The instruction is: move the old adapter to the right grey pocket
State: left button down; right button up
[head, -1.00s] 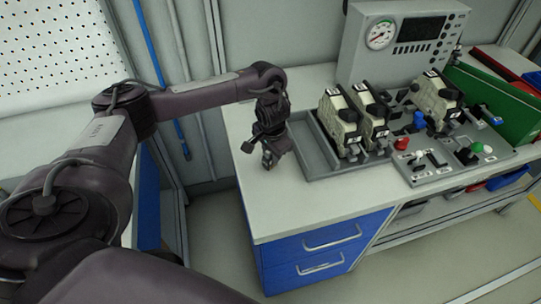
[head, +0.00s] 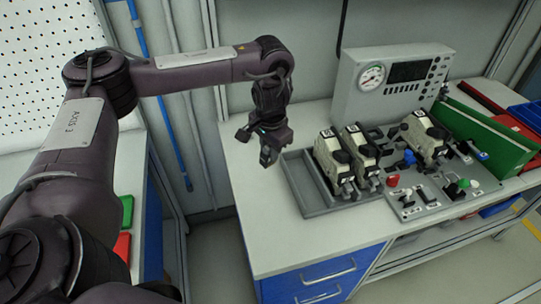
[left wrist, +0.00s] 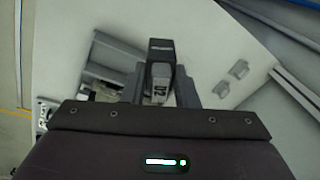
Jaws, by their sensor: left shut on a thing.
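My left gripper (head: 268,160) is over the white worktop, left of the grey tray (head: 312,205), fingers pointing down. In the left wrist view it (left wrist: 160,90) is shut on a small dark block with a pale grey, numbered label (left wrist: 160,88), likely the old adapter. The block is held above the worktop; in the head view it is hard to make out from the fingers. Two small grey pieces, possibly the pockets, lie on the white surface in the left wrist view, the upper one (left wrist: 239,68) and the lower one (left wrist: 221,89). My right gripper is not in view.
Two cream units (head: 331,158) stand in the tray; a third (head: 424,135) is on a grey control panel (head: 420,200) with knobs. A gauge box (head: 395,85) stands behind. Green (head: 126,211) and red (head: 121,246) items lie at left. The worktop's front left is clear.

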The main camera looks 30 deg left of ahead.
pick_arm(q)
jog(key=shift+r, duration=0.65)
jog(key=shift+d+f, duration=0.15)
jog(key=shift+d, duration=0.2)
jog(key=s+d+f+n+b, duration=0.1)
jog(key=s+d+b, duration=0.2)
jog(key=d, duration=0.3)
jog(key=s+d+f+n+b, duration=0.1)
jog(key=s+d+b, duration=0.1)
jog(key=d, duration=0.4)
jog(key=shift+s+d+f+n+b, duration=0.35)
jog(key=shift+s+n+b, duration=0.05)
jog(key=shift+s, duration=0.25)
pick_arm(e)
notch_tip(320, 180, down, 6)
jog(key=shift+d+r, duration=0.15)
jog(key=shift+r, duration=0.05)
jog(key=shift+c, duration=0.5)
